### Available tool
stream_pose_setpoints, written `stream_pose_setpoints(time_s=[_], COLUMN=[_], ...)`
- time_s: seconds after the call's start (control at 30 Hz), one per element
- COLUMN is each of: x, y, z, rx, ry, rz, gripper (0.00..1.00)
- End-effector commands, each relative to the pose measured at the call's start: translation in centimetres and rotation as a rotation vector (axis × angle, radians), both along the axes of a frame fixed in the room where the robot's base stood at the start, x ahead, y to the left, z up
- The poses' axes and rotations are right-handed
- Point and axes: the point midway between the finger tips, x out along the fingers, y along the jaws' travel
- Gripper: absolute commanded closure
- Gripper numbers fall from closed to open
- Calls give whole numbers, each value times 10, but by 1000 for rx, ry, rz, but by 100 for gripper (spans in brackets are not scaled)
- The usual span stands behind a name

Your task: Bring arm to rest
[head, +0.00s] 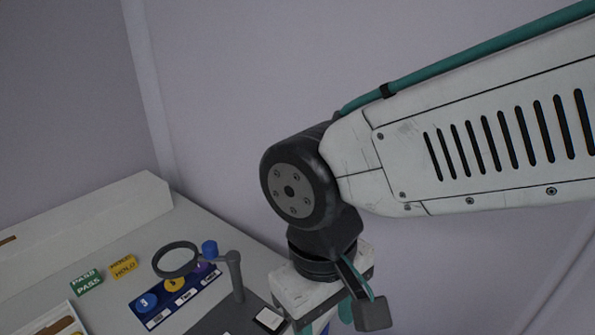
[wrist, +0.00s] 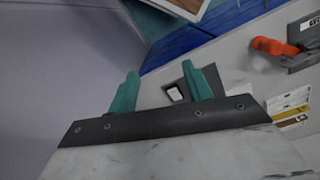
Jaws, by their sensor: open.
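My arm (head: 470,130) reaches in from the right in the head view and bends down at a dark joint. My gripper (wrist: 160,69) shows in the wrist view with its two teal fingers spread apart. Nothing is between the fingers, and they appear above or beside the table. In the head view the gripper is at the bottom, partly hidden by the wrist and cut off by the frame edge.
On the grey table (head: 115,235) are a magnifier on a stand (head: 236,275), a green PASS block (head: 87,283), a yellow HOLD block (head: 123,267) and a blue numbered board (head: 150,320). The wrist view shows an orange-red handle (wrist: 272,46). Plain walls stand behind.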

Motion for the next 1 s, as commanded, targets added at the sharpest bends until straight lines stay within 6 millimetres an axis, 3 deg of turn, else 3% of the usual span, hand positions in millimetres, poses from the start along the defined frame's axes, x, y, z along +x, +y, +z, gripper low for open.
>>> stream_pose_setpoints(time_s=[0.03,0.2,0.6,0.8,1.0], x=[7,17,9,3,2], y=[-19,-74,-181,-215,-230], z=[4,14,29,37,42], rx=[10,34,80,94,95], ry=[-4,-16,-106,-175,-203], rz=[-24,-87,-381,-550,-624], gripper=[50,50,50,50,50])
